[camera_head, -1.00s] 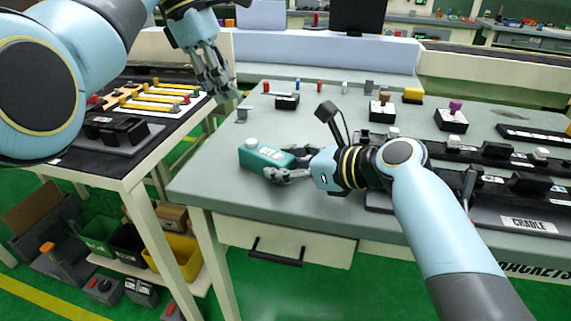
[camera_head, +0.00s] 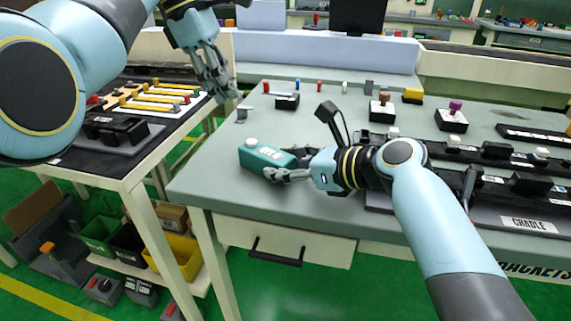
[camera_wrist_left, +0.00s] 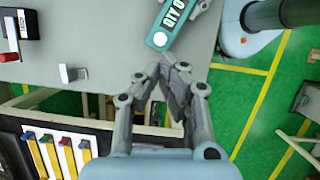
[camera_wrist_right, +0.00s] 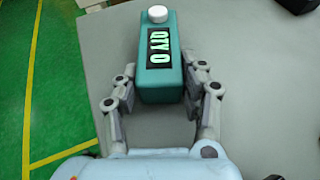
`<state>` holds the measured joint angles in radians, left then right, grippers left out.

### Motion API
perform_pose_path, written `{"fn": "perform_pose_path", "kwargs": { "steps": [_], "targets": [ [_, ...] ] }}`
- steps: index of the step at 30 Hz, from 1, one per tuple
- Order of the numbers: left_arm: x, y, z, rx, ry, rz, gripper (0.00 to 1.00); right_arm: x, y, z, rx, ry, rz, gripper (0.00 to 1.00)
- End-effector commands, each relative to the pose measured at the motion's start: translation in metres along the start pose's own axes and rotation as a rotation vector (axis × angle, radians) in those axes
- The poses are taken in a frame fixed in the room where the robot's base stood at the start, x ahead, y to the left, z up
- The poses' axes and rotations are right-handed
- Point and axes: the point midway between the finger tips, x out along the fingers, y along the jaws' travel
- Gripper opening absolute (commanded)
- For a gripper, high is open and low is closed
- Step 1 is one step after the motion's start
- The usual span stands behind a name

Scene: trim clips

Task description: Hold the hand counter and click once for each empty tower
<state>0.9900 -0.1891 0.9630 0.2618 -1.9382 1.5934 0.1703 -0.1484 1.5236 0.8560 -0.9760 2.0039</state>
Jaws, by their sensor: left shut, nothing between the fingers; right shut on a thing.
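The hand counter (camera_head: 265,158) is a teal box with a white round button (camera_head: 252,142) at one end. It is at the front left of the grey table. Its display (camera_wrist_right: 158,45) reads "QTY 0" in the right wrist view. My right gripper (camera_wrist_right: 160,75) is shut on the counter, one finger on each side. I cannot tell whether the counter touches the table. My left gripper (camera_head: 222,88) is shut and empty, off the table's left edge. In the left wrist view its fingertips (camera_wrist_left: 166,68) are below the counter's button end (camera_wrist_left: 160,38), apart from it. I cannot clearly identify the towers.
Black blocks with a brown knob (camera_head: 384,97) and a purple knob (camera_head: 455,106) stand further back. Black racks and a "CRADLE" plate (camera_head: 529,224) are at the right. A side table (camera_head: 165,128) with coloured bars is at the left. The table's front left is mostly clear.

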Motion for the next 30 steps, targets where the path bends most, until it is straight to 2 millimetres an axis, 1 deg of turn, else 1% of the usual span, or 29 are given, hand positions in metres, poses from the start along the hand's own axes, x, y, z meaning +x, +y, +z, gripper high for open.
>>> {"fn": "perform_pose_path", "kwargs": {
  "steps": [11,14,17,20,25,30],
  "targets": [
    [0.000,0.000,0.000,0.008,0.000,0.000,0.00,0.000,0.000,0.000,0.000,0.001,0.000,0.06],
    [0.000,0.001,0.000,0.072,0.000,0.005,0.00,0.000,0.000,0.000,0.000,0.001,0.000,0.06],
    [-0.003,0.006,0.004,0.231,-0.009,0.032,0.00,0.000,0.000,0.000,0.000,0.001,0.000,0.06],
    [-0.014,0.017,0.012,0.482,-0.016,0.106,0.00,0.000,0.000,0.000,0.000,0.001,0.000,0.06],
    [-0.029,0.030,0.027,0.982,0.006,0.272,0.00,0.000,0.000,0.000,0.000,0.001,0.000,0.06],
    [-0.038,0.034,0.040,1.440,0.089,0.445,0.00,0.000,0.000,0.000,0.000,0.000,0.000,0.06]
  ]
}}
